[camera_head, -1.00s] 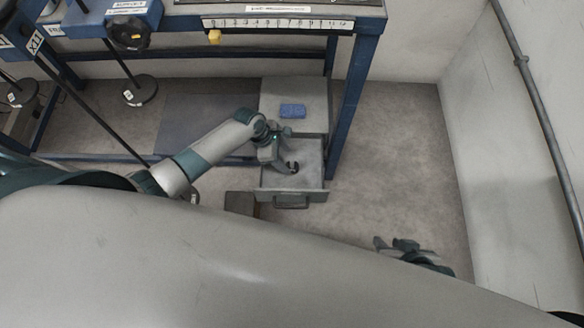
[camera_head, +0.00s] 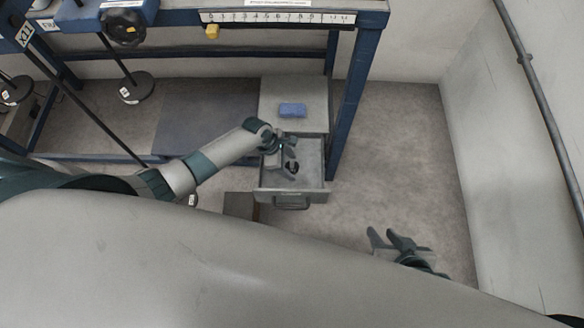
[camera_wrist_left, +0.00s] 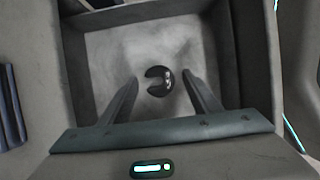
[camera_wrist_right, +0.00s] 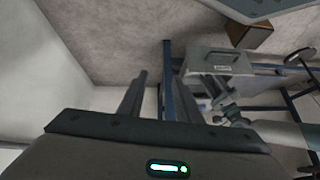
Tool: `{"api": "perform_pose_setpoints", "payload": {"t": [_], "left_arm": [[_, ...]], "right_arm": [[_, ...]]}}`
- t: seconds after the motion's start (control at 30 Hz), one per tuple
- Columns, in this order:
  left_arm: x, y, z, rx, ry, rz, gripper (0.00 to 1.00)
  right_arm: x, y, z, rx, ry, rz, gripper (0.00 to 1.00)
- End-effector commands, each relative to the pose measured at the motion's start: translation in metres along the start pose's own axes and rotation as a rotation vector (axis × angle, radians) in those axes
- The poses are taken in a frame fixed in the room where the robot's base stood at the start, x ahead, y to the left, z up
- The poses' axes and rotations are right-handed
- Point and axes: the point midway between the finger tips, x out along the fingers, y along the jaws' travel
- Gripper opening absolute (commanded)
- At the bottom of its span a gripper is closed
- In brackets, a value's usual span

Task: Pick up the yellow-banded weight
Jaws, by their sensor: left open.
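A small dark slotted disc-shaped weight (camera_head: 293,167) lies in the open drawer (camera_head: 262,182) of a grey cabinet. In the left wrist view the weight (camera_wrist_left: 159,80) lies on the drawer floor with its slot facing left. No yellow band can be made out on it. My left gripper (camera_head: 284,157) is over the drawer, pointing down. Its fingers are open, one on each side of the weight in the left wrist view, with nothing between them in their grip. My right gripper (camera_head: 384,236) is open and empty over the floor, right of the drawer.
A blue block (camera_head: 292,110) lies on the cabinet top. A blue frame post (camera_head: 350,105) stands just right of the cabinet. A brown box (camera_head: 238,206) sits on the floor left of the drawer. Hanging weights (camera_head: 136,88) are at the left. Floor to the right is clear.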

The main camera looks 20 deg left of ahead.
Motion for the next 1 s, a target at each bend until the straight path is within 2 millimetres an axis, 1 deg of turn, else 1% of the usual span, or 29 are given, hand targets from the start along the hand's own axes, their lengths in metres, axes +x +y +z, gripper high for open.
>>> {"api": "perform_pose_setpoints", "payload": {"t": [0.17,0.27,0.3,0.33,0.37,0.73,0.87,1.0], "left_arm": [[0.0,0.0,0.0,0.0,0.0,0.0,0.57],[0.0,0.0,0.0,0.0,0.0,0.0,0.35],[0.0,0.0,0.0,0.0,0.0,0.0,0.26],[0.0,0.0,0.0,0.0,0.0,0.0,0.19],[0.0,0.0,0.0,0.0,0.0,0.0,0.14],[-0.004,0.001,0.002,0.0,-0.001,0.001,0.14],[-0.014,0.001,0.006,0.0,-0.002,0.002,0.14],[-0.033,0.001,0.014,0.002,-0.002,0.002,0.14]], "right_arm": [[0.0,0.0,0.0,0.0,-0.001,0.0,0.31],[0.0,0.0,0.0,0.0,-0.001,0.0,0.31],[0.0,0.0,0.0,0.001,-0.001,0.0,0.31],[0.0,0.0,0.0,0.001,-0.001,0.0,0.31],[0.0,0.0,0.0,0.001,-0.001,0.0,0.31],[-0.001,0.001,0.0,0.0,-0.006,0.002,0.31],[-0.005,0.004,0.003,-0.002,-0.031,0.012,0.31],[-0.008,0.014,0.01,-0.003,-0.092,0.039,0.31]]}}
